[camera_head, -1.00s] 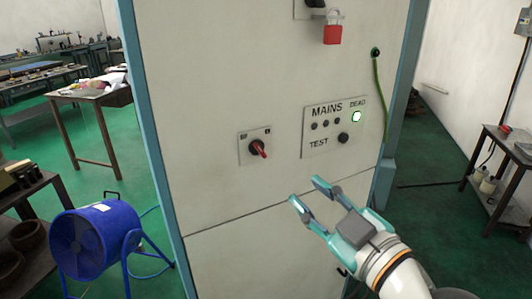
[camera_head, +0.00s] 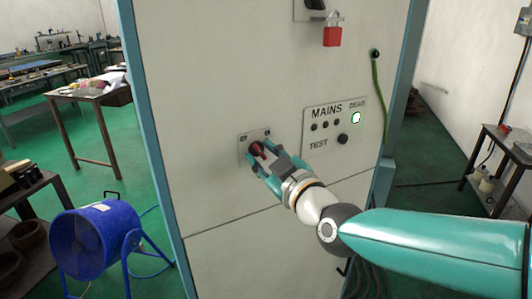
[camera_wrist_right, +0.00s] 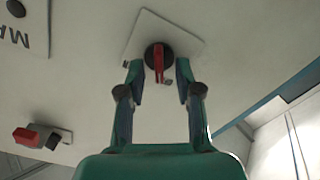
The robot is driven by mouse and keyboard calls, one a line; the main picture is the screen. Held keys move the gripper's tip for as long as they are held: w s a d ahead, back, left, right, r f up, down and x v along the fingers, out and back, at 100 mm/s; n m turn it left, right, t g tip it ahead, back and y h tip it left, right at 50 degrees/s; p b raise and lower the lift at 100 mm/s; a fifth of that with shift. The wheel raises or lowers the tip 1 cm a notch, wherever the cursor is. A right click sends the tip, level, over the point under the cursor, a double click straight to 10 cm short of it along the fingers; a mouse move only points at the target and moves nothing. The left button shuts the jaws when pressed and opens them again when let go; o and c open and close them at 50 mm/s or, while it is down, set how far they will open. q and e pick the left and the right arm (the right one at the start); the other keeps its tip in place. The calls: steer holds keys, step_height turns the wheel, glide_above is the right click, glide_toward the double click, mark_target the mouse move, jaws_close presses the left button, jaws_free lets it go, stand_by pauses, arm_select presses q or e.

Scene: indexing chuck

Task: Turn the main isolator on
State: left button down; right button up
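A red-handled rotary switch (camera_head: 257,149) on a small pale plate sits on the front of the tall grey cabinet (camera_head: 220,80). Its red handle also shows in the right wrist view (camera_wrist_right: 159,62). My right gripper (camera_head: 263,156) is at this switch. In the right wrist view its two fingertips (camera_wrist_right: 158,78) are apart, one on each side of the red handle, with gaps visible. The plate's small marks are unreadable. Higher up is a black handle (camera_head: 315,4) on a plate with a red padlock (camera_head: 332,37) hanging below. My left gripper is not in view.
Right of the switch is a panel (camera_head: 330,143) marked MAINS, DEAD and TEST, with a lit lamp (camera_head: 356,118) and a black button (camera_head: 342,139). A green cable (camera_head: 379,90) hangs at the cabinet's right. A blue fan (camera_head: 95,240) stands on the floor at left.

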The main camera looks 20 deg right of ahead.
jaws_close()
steer(key=shift+d, duration=0.1)
steer(key=shift+f+m+b, duration=0.2)
steer(key=shift+m+b, duration=1.1)
steer(key=m+b, duration=0.1)
steer(key=m, duration=0.1)
steer(key=shift+m+b, duration=0.3)
steer(key=shift+b, duration=0.1)
steer(key=m+b, duration=0.1)
steer(key=m, duration=0.2)
steer(key=shift+d+r+b, duration=0.1)
steer(key=shift+b, duration=0.25)
steer(key=shift+m+b, duration=0.6)
steer(key=shift+m, duration=1.2)
